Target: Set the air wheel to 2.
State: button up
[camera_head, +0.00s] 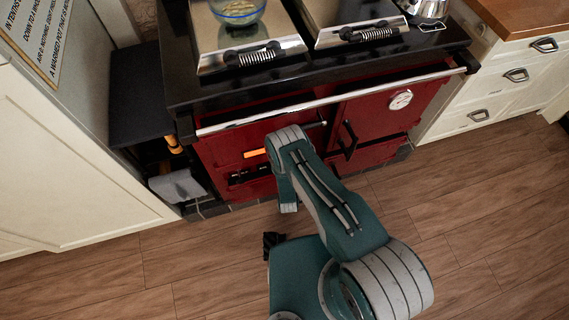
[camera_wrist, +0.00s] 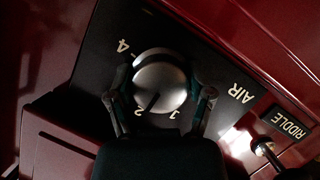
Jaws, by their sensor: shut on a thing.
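The air wheel (camera_wrist: 160,75) is a round, silvery knob on a black panel (camera_wrist: 222,75) in the wrist view. The panel carries the word AIR and pale figures 4, 2 and 1 around the wheel. A dark mark on the wheel's lower face points down-left, between the 2 and the 1 and closer to the 2. My gripper (camera_wrist: 161,92) has one finger on each side of the wheel and is shut on it. In the head view my arm reaches to the red stove front (camera_head: 230,150); the wheel and the gripper are hidden there.
A RIDDLE label (camera_wrist: 287,123) and a small metal knob (camera_wrist: 264,149) sit right of the wheel. A chrome rail (camera_head: 330,98) crosses the stove front above my arm. A glass bowl (camera_head: 238,12) stands on top. Open wooden floor (camera_head: 450,210) lies to the right.

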jog(key=shift+w+a, duration=0.1)
jog(key=shift+a, duration=0.1)
jog(key=o, duration=1.1)
jog(key=shift+s+d, duration=0.1)
jog(key=shift+s, duration=0.15)
jog(key=v, duration=1.1)
jog(key=shift+s, duration=0.3)
